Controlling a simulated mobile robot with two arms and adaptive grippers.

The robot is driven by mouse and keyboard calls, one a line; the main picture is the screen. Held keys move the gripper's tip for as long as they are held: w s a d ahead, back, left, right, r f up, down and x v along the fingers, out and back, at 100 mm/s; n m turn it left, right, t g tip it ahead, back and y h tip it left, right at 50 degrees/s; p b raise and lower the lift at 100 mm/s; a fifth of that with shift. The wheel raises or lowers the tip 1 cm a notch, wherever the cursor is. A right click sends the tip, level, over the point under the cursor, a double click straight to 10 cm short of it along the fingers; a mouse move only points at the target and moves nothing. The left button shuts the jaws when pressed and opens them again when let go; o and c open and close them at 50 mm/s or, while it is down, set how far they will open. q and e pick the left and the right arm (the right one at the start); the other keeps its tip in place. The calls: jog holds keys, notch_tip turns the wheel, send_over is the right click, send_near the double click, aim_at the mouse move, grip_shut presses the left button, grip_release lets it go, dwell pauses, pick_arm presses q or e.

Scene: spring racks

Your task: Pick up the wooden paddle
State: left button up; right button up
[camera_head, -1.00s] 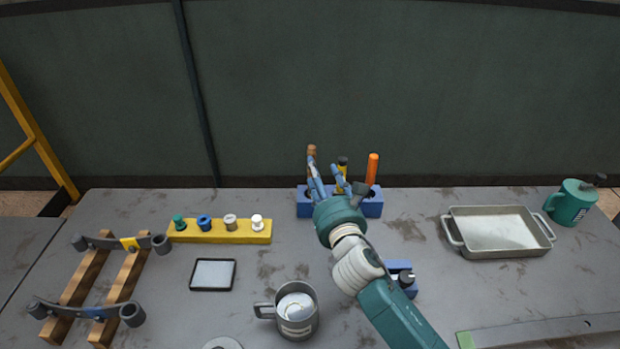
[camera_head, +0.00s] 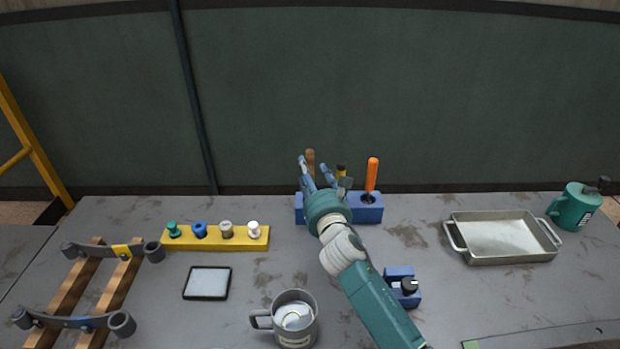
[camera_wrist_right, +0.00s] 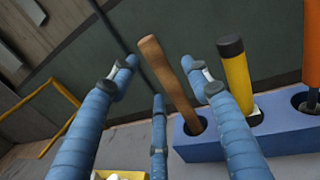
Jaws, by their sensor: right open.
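The wooden paddle (camera_head: 310,160) stands in the left hole of a blue holder (camera_head: 368,208) at the back of the table. In the right wrist view the paddle (camera_wrist_right: 166,78) shows as a brown handle, leaning a little, its lower end hidden in the holder (camera_wrist_right: 205,148). My right gripper (camera_head: 318,164) is open in front of the holder. In the right wrist view its blue fingers (camera_wrist_right: 160,75) are spread, with the paddle handle between them in the picture; I see no clear contact. My left gripper is not in view.
The holder also has a yellow black-topped tool (camera_wrist_right: 236,75) and an orange-handled tool (camera_head: 372,174), close to the right fingers. A yellow rack with several spools (camera_head: 215,240), a metal mug (camera_head: 295,320) and a grey tray (camera_head: 500,238) stand apart on the table.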

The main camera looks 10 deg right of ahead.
jog(key=w, duration=0.3)
jog(key=shift+w+a+f, duration=0.1)
jog(key=shift+w+f, duration=0.05)
jog(key=shift+w, duration=0.1)
jog(key=shift+s, duration=0.1)
grip_shut()
